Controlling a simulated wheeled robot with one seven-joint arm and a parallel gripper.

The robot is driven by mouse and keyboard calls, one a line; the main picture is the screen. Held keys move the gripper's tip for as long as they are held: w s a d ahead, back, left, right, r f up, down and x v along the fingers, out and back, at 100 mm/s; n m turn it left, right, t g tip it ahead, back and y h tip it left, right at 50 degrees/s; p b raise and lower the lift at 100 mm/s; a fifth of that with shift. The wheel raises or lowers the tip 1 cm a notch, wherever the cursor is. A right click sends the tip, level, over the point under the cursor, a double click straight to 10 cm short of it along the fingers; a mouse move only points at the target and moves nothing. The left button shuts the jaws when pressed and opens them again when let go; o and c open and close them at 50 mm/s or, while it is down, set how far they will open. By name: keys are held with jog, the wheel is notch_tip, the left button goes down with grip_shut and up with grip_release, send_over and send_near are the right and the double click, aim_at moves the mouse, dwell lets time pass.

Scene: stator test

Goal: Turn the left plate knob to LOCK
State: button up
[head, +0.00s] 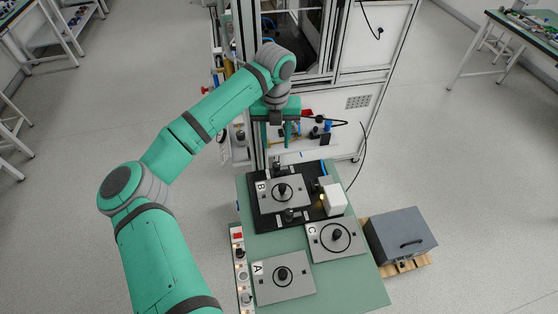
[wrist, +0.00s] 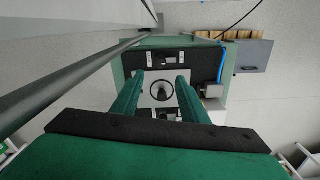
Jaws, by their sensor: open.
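Plate B (head: 299,197), a grey plate with a ring and a dark central knob (head: 283,191), lies on the black fixture (head: 262,221) on the green table. Two dark fixture knobs sit at its edges: the far knob (head: 277,165) and the near knob (head: 289,215). I cannot tell from the pictures which is the left one or which way either points. My gripper (head: 278,141) is open and empty, fingers down, above and beyond the fixture. The central knob (wrist: 162,92) shows between its fingers.
Plate A (head: 262,291) and plate C (head: 322,250) lie on the near table. A white block (head: 335,199) stands at the fixture's right. A button strip (head: 239,264) runs along the left edge. A grey box (head: 401,235) sits on a pallet at right. A cabinet (head: 322,105) stands behind.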

aim_at(276, 164)
notch_tip(276, 164, down, 10)
jog(key=shift+f, duration=0.25)
dwell(0.4)
grip_shut()
